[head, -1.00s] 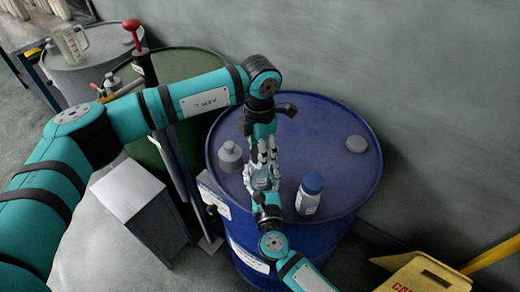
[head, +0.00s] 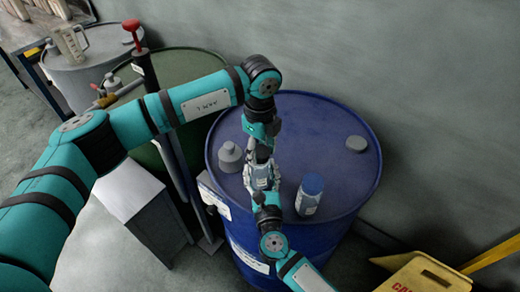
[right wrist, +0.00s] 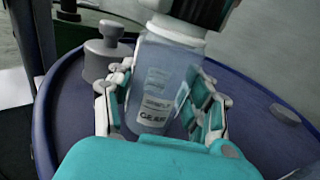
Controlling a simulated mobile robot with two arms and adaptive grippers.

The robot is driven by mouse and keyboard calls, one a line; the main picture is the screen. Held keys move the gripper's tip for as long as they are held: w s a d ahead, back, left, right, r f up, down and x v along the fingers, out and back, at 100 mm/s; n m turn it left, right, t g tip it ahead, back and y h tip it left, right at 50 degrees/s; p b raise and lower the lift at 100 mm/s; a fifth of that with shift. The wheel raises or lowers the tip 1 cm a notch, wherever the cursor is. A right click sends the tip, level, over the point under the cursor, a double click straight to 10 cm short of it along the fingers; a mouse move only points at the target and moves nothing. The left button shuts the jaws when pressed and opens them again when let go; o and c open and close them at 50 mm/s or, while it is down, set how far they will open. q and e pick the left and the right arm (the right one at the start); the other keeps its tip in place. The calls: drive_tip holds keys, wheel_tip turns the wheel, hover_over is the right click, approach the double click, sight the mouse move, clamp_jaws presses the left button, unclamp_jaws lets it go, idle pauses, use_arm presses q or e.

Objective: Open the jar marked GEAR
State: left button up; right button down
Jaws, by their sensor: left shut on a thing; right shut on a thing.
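The jar marked GEAR (right wrist: 150,95) is a translucent bluish jar with a pale label and a whitish top rim. It is held upright, slightly tilted in the right wrist view, between the fingers of my right gripper (right wrist: 163,84), which is shut on it. In the head view the right gripper (head: 262,180) mostly hides the jar, above the blue drum. My left gripper (head: 260,153) is shut from above at the jar's top; its dark end (right wrist: 200,10) covers the lid in the right wrist view. Whether the lid is loose cannot be told.
A grey bung with a knob (head: 230,157) is at the left, a grey cap (head: 356,144) at the far right. A yellow sign (head: 425,274) stands at the lower right.

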sight(260, 152)
use_arm(q)
drive_tip(key=shift+r, duration=0.15)
idle(0.4)
drive_tip(key=shift+r, duration=1)
drive_tip(key=shift+r, duration=2)
use_arm(e)
drive_tip(key=shift+c, duration=2.2)
unclamp_jaws()
